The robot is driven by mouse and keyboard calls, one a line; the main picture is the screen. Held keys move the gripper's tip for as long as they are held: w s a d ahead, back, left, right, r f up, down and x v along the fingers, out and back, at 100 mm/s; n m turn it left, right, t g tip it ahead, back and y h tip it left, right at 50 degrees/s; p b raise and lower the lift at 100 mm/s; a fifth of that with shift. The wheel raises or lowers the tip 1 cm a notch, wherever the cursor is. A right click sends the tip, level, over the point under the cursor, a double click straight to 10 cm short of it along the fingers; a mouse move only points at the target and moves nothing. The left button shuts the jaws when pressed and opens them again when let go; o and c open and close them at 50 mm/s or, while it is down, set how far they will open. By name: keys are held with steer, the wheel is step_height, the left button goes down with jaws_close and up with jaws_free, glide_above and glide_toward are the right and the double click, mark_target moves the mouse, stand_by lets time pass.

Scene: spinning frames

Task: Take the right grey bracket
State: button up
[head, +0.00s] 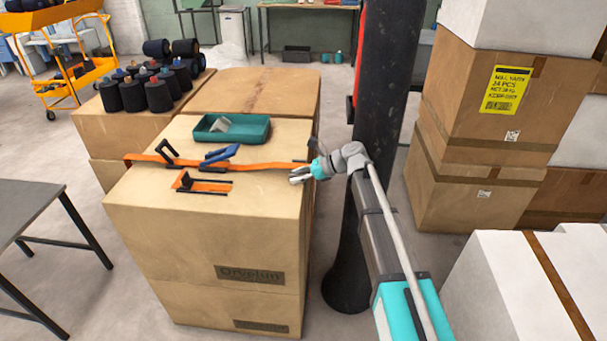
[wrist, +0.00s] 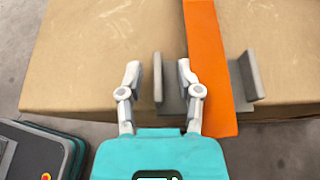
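The right grey bracket (wrist: 158,85) sits at the edge of the cardboard box top in the wrist view. It has two upright plates, and an orange strap (wrist: 212,60) passes between them over its base. In the head view its dark far plate (head: 313,144) shows at the box's right edge; the rest is hidden or too small to tell. My gripper (wrist: 158,68) is open, with one finger on each side of the bracket's left plate and visible gaps on both sides. In the head view my gripper (head: 298,176) is at the box's right edge.
On the box top (head: 255,215) are a teal tray (head: 262,130) with pale grey pieces, a blue item (head: 220,155) and black brackets (head: 166,153) at left. A dark column (head: 385,60) stands close behind my arm. Stacked cartons (head: 465,150) stand at right.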

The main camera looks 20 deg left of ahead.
jaws_close()
steer(key=shift+r, duration=0.15)
step_height(320, 180, up, 10)
steer(key=p, duration=1)
stand_by(0.8)
